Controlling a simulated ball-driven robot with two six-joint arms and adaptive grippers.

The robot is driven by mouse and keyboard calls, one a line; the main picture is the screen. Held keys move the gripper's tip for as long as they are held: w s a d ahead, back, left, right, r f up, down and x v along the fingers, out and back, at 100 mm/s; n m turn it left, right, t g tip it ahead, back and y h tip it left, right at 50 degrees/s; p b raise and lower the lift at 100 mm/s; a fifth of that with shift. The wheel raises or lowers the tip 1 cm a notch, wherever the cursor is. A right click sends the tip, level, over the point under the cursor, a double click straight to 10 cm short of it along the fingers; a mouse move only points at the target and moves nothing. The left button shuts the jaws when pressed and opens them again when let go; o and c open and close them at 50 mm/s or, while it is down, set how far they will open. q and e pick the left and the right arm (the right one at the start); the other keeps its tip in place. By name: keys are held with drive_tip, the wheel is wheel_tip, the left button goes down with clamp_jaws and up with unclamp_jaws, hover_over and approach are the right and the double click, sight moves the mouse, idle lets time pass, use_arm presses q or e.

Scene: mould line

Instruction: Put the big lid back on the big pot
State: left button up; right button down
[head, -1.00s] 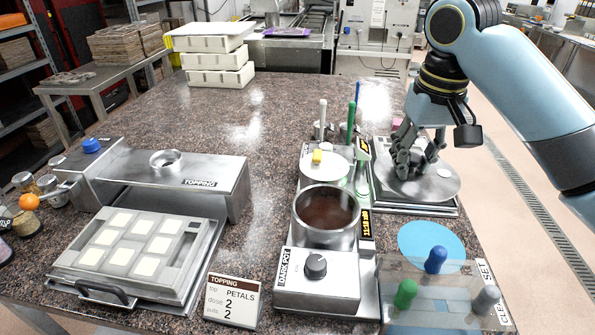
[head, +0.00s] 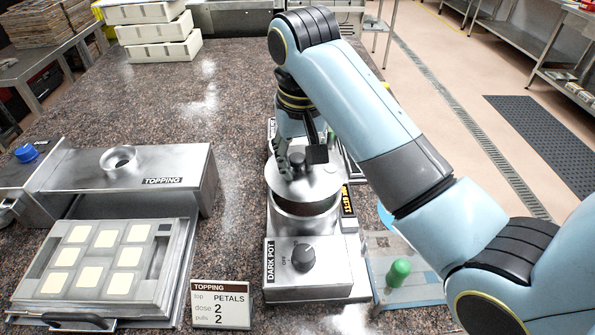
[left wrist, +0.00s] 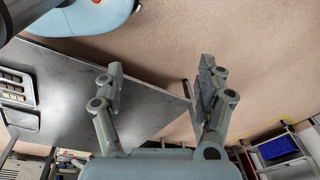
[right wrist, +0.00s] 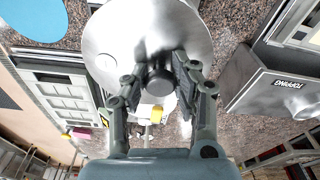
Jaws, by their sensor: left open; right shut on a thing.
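The big lid (head: 322,184) is a round steel disc with a dark knob. My right gripper (head: 292,163) is shut on the knob and holds the lid over the big steel pot (head: 304,224) behind the DARK POT dial. A dark band shows between lid and pot wall, and I cannot tell whether they touch. In the right wrist view the lid (right wrist: 122,32) looks level, with its knob between the fingers; it hides the pot opening. My left gripper (left wrist: 158,88) is open and empty in the left wrist view, away from the pot.
The topping machine (head: 150,178) and a mould tray (head: 62,298) with pale squares stand left of the pot. A sign (head: 221,305) stands in front. A clear panel with a green knob (head: 398,273) is at right. White crates (head: 160,50) stand at the back.

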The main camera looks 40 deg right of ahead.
sight(298, 172)
wheel_tip(298, 172, down, 4)
drive_tip(key=shift+r+p, duration=0.25)
drive_tip(key=shift+p, duration=0.15)
drive_tip(key=shift+f, duration=0.3)
use_arm(q)
drive_tip(key=shift+s+r, duration=0.2)
drive_tip(key=shift+s, duration=0.3)
drive_tip(key=shift+s+r, duration=0.15)
drive_tip(key=shift+s, duration=0.35)
use_arm(e)
drive_tip(key=shift+f, duration=0.1)
drive_tip(key=shift+f, duration=0.15)
drive_tip(key=c, duration=1.1)
unclamp_jaws()
use_arm(q)
drive_tip(key=shift+w, duration=0.3)
use_arm(e)
drive_tip(key=shift+o, duration=0.2)
